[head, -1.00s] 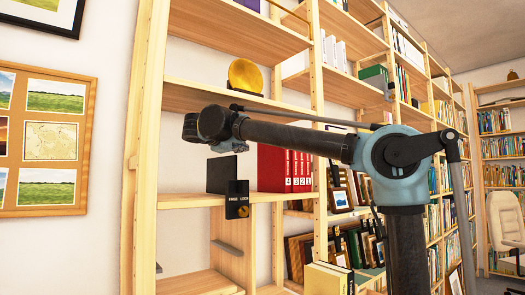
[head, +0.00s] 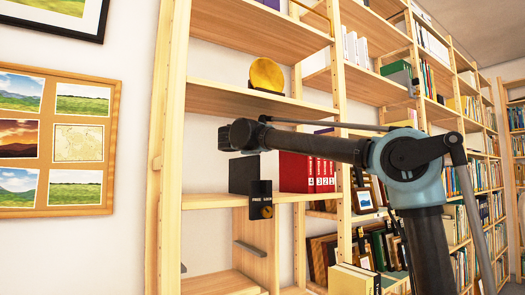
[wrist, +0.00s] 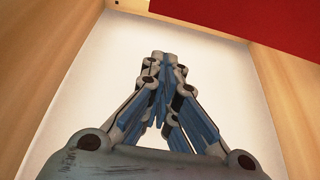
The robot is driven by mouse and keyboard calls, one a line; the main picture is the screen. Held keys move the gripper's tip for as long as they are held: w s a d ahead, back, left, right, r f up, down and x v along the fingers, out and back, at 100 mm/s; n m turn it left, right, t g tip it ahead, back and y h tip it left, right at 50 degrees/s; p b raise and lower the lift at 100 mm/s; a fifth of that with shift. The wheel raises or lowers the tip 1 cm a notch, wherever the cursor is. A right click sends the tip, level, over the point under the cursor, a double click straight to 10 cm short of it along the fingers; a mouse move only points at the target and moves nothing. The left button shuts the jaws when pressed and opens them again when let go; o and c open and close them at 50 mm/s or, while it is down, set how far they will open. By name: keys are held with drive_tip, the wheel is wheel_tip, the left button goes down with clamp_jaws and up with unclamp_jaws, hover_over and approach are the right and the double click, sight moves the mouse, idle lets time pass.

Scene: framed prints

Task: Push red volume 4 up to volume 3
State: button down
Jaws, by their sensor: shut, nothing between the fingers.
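The red volumes (head: 308,172) stand upright side by side on a shelf in the head view, with small white numbers low on their spines. The broad red side of the leftmost one faces left; I cannot tell any gap between them. In the wrist view a red surface (wrist: 245,18), apparently a volume, fills the top right corner. My gripper (wrist: 162,58) is shut and empty, pointing toward a pale wall, below and left of the red surface and apart from it in the picture. In the head view my wrist hides the fingers.
A dark box (head: 243,175) stands left of the volumes on the same shelf board (head: 205,201). A black sign (head: 261,200) hangs at its front edge. A gold disc (head: 267,74) stands on the shelf above. Wooden uprights (head: 170,150) bound the bay.

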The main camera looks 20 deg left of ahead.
drive_tip(key=shift+s+d+r, duration=0.1)
drive_tip(key=shift+s+d, duration=1.15)
drive_tip(key=shift+d, duration=0.15)
drive_tip(key=shift+s+d, duration=0.5)
drive_tip(key=shift+d, duration=0.25)
drive_tip(key=shift+a, duration=0.1)
